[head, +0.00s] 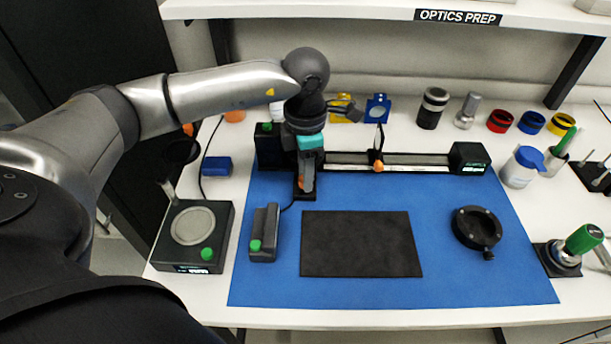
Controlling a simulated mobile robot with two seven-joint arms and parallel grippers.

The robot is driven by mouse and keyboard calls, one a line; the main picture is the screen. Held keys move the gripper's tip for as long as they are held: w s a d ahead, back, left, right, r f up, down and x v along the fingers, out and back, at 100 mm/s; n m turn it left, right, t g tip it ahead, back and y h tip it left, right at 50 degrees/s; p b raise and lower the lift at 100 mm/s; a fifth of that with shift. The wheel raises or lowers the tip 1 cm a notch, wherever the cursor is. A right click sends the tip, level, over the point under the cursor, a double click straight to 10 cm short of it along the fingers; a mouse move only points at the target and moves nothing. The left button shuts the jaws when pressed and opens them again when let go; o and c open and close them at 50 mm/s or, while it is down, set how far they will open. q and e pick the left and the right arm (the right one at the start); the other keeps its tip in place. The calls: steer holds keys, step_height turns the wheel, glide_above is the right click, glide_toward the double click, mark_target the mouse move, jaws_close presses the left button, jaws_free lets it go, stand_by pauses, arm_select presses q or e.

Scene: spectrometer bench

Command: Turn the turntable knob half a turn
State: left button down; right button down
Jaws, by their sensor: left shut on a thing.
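The turntable itself is also largely hidden by my arm. A black box (268,146) with a green button stands just left of the gripper. My right gripper is not in view.
An upright holder with an orange knob (378,167) stands on the rail. A black pad (360,244), a black ring (477,228) and a small grey device (264,232) lie on the blue mat (390,292). A square unit with a round plate (193,224) stands left. Bottles and caps line the back.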

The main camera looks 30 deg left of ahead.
arm_select(q)
steer(key=m+b, duration=0.2)
steer(key=m, duration=0.4)
steer(key=shift+b, duration=0.3)
stand_by(0.4)
steer(key=c, duration=0.6)
jaws_free()
steer(key=shift+r, duration=0.1)
step_height(320, 180, up, 15)
steer(key=shift+r+p, duration=0.1)
steer(key=shift+p, duration=0.95)
